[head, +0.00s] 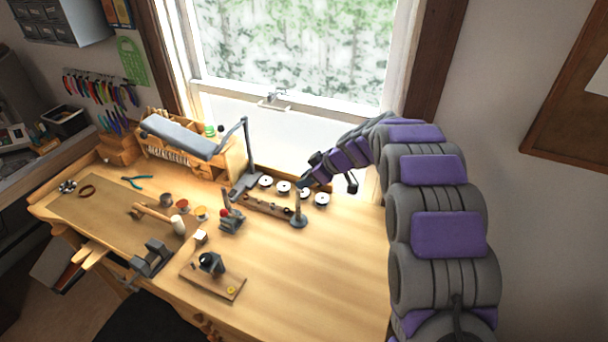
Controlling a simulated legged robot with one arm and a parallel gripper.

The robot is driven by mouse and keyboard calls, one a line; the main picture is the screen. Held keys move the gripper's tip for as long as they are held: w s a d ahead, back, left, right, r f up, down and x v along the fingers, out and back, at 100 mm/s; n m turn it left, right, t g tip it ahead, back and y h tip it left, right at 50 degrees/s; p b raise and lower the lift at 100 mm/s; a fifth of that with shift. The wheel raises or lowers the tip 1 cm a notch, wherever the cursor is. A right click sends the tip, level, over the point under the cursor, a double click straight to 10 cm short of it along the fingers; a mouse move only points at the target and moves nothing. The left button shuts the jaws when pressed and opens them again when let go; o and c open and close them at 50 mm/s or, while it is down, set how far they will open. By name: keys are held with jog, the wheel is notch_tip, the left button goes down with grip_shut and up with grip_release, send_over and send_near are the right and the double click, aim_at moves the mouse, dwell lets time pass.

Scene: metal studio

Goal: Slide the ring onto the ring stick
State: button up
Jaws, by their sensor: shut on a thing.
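The ring stick (298,221) stands upright on a round grey base on the workbench, right of the middle. Its thin tip rises to just under my gripper (304,183). My gripper comes in from the right and points down and left, close above the tip. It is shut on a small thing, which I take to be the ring. The ring's outline is too small and dark to make out. I cannot tell whether it is around the tip or only beside it.
Several white round spools (284,187) and a dark wooden strip (262,204) lie close behind and left of the stick. A grey lamp (245,150) and a small red-and-grey tool (231,221) stand further left. The bench (335,255) is clear to the front right.

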jog(key=shift+a+f, duration=0.35)
jog(key=shift+a, duration=0.7)
jog(key=shift+d+b, duration=0.8)
jog(key=shift+d, duration=0.4)
jog(key=shift+a+f, duration=0.15)
jog(key=shift+a, duration=0.3)
jog(key=shift+d+f+b, duration=0.1)
jog(key=shift+f+b, duration=0.05)
jog(key=shift+b, duration=0.3)
jog(key=shift+d+f+b, duration=0.15)
jog(key=shift+d+b, duration=0.05)
jog(key=shift+b, duration=0.1)
